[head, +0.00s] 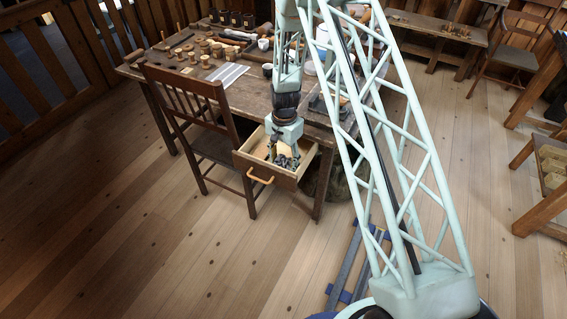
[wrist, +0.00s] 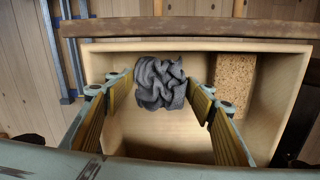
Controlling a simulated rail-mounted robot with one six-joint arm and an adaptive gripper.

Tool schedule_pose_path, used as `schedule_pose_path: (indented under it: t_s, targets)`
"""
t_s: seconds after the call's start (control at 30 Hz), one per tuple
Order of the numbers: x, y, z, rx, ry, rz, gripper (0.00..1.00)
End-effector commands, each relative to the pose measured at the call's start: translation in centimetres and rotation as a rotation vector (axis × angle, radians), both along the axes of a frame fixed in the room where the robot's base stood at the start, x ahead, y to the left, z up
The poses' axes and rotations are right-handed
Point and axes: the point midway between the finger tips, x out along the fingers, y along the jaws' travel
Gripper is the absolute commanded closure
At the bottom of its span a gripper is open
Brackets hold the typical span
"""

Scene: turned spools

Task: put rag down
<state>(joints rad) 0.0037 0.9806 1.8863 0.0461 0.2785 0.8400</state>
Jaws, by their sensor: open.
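A crumpled grey rag (wrist: 160,82) lies in the open drawer, near the drawer's front wall. In the head view part of the rag (head: 286,161) shows beneath my gripper. The drawer (head: 268,178) is pulled out of the table and has a pale inside; its wall also shows in the wrist view (wrist: 285,110). My gripper (wrist: 160,100) is open and points down into the drawer. Its two fingers stand on either side of the rag, with gaps visible between them and the rag. The rag's underside is hidden.
A cork-like block (wrist: 234,82) lies in the drawer beside the rag. A wooden chair (head: 205,125) stands left of the drawer. The worn table (head: 225,93) carries turned spools, cups and tools. A blue-and-grey rail (head: 350,265) lies on the floor. Open floor lies in front.

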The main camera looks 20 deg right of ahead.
Motion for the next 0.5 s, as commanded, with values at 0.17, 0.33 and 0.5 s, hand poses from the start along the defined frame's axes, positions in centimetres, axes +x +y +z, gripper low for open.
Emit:
schedule_pose_path:
  t_s: [0.17,0.33,0.5]
  targets:
    - [0.0,0.0,1.4,0.001,-0.001,0.0,0.5]
    - [0.1,0.0,3.3,0.0,-0.001,0.0,0.5]
    - [0.1,-0.1,5.6,0.0,-0.001,0.0,0.5]
